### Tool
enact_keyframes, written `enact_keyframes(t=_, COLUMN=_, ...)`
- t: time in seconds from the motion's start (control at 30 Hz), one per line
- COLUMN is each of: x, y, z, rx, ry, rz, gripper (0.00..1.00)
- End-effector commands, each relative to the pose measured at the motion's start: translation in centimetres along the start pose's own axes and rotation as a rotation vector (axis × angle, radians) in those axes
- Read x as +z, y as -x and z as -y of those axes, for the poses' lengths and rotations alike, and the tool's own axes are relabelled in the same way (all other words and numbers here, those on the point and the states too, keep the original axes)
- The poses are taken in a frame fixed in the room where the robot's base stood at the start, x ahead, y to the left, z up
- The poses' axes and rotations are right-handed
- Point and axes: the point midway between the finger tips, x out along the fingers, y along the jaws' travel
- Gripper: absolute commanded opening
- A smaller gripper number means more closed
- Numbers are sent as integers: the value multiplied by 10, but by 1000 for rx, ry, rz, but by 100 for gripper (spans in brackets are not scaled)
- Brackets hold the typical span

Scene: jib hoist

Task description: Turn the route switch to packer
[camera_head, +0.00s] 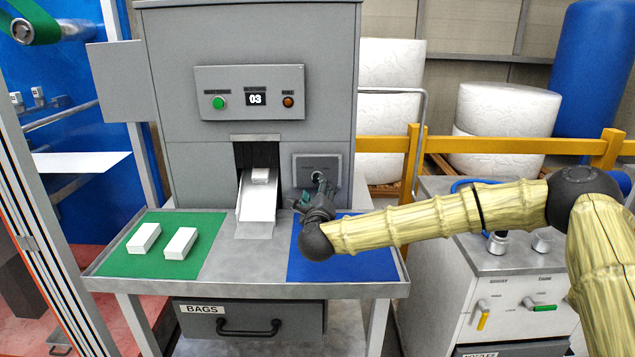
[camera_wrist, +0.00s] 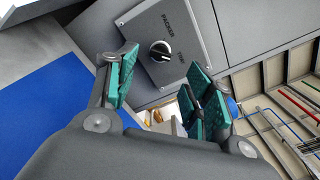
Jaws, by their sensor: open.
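The route switch is a round dark knob with a white mark (camera_wrist: 160,50) on a grey plate (camera_wrist: 133,21) in the wrist view. I cannot tell for sure which label the mark points to. In the head view the plate (camera_head: 301,163) is on the machine's front, right of the chute, with the knob partly hidden by my gripper (camera_head: 318,193). My gripper, also in the wrist view (camera_wrist: 162,88), is open and empty. Its green-padded fingers are spread in front of the plate, apart from the knob.
A steel table (camera_head: 232,266) stands below, with a blue mat (camera_head: 345,262) under my gripper and a green mat (camera_head: 120,262) holding two white packs. Another pack (camera_head: 260,176) lies on the chute (camera_head: 257,205). A white cabinet (camera_head: 505,310) with levers stands at the right.

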Motion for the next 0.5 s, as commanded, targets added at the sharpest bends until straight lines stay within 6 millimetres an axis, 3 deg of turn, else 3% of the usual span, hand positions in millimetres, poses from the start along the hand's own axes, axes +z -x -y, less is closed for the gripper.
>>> enact_keyframes(t=0.2, x=1, y=-36, z=2, rx=-2, ry=0, rz=-2, gripper=52)
enact_keyframes(t=0.5, x=0, y=-67, z=1, rx=-1, ry=0, rz=0, gripper=52)
